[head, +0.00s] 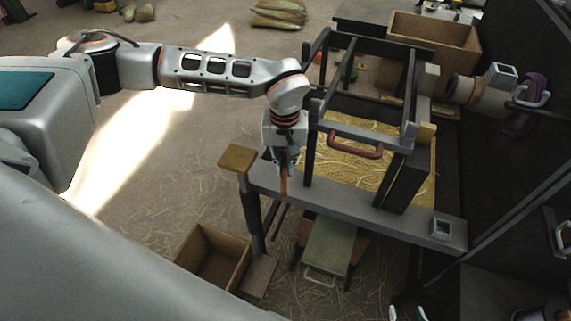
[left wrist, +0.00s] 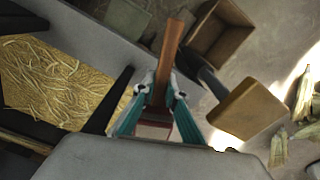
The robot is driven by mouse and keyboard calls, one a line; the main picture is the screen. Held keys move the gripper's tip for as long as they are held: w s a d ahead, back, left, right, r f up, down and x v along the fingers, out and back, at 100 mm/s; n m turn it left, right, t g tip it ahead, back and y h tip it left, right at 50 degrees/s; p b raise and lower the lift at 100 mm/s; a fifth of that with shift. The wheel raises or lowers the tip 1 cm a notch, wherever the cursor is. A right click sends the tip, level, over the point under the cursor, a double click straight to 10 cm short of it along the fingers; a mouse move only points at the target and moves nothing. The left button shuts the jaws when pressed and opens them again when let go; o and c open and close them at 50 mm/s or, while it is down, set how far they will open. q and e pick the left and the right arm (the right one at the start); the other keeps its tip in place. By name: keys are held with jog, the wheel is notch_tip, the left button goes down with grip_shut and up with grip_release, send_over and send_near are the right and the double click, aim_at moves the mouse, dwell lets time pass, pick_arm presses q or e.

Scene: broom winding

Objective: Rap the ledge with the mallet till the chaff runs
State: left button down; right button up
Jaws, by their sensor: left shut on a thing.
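My left gripper (head: 284,165) is over the left end of the grey ledge (head: 400,221). In the left wrist view its teal fingers (left wrist: 158,100) are shut on a brown wooden handle (left wrist: 168,52), which I take as the mallet's. The handle's lower end shows below the gripper in the head view (head: 284,186). I cannot make out the mallet's head, or whether it touches the ledge. Straw-like chaff (head: 350,160) lies in the framed bed behind the ledge; it also shows in the left wrist view (left wrist: 60,80). What looks like part of my right gripper (head: 408,306) is at the bottom edge.
A wooden block (head: 238,158) tops a dark post beside the ledge's left end. An open wooden box (head: 213,257) is on the floor below. A green panel (head: 327,245) lies under the ledge. A dark frame with a red handle (head: 355,148) rises over the bed.

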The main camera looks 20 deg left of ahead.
pick_arm(q)
jog(key=shift+r, duration=0.1)
pick_arm(e)
jog(key=shift+r, duration=0.15)
pick_arm(q)
notch_tip(320, 180, down, 10)
jog(key=r+b, duration=0.1)
jog(key=b, duration=0.3)
pick_arm(e)
notch_tip(320, 180, down, 5)
jog(key=s, duration=0.1)
pick_arm(q)
notch_tip(320, 180, up, 4)
jog(key=p, duration=0.3)
jog(key=shift+p, duration=0.3)
pick_arm(e)
jog(key=r, duration=0.2)
jog(key=w+r, duration=0.1)
jog(key=r, duration=0.1)
jog(key=shift+r, duration=0.35)
pick_arm(q)
jog(key=shift+f, duration=0.1)
pick_arm(e)
jog(key=shift+f, duration=0.1)
pick_arm(q)
jog(key=shift+w, duration=0.1)
pick_arm(e)
jog(key=shift+w+a, duration=0.1)
jog(key=shift+w, duration=0.1)
